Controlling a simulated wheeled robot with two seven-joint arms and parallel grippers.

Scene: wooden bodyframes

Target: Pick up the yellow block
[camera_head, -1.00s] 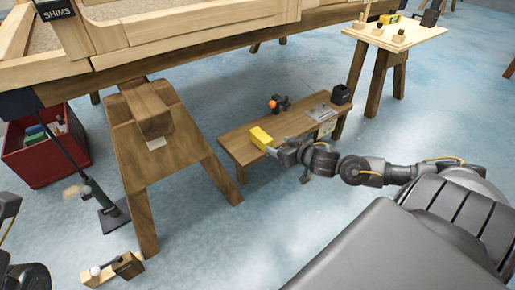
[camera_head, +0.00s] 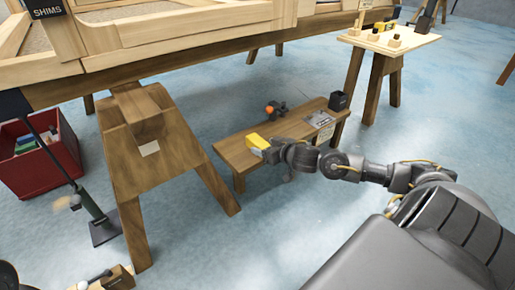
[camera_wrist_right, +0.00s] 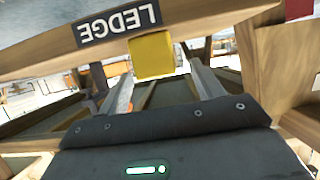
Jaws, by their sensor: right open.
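The yellow block (camera_head: 257,142) is at the near left part of the low wooden bench (camera_head: 230,152). My right gripper (camera_head: 268,151) reaches it from the right, its fingertips close to the block. In the right wrist view the block (camera_wrist_right: 152,55) shows just ahead of and between the two spread fingers of my right gripper (camera_wrist_right: 159,68). The gripper is open. I cannot tell whether either finger touches the block. My left gripper is not clearly in view.
A dark tool with an orange ball (camera_head: 272,109), a metal plate (camera_head: 319,119) and a black box (camera_head: 338,101) are on the bench. A sawhorse (camera_head: 152,150) stands to the left. A beam labelled LEDGE (camera_wrist_right: 200,22) crosses the wrist view.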

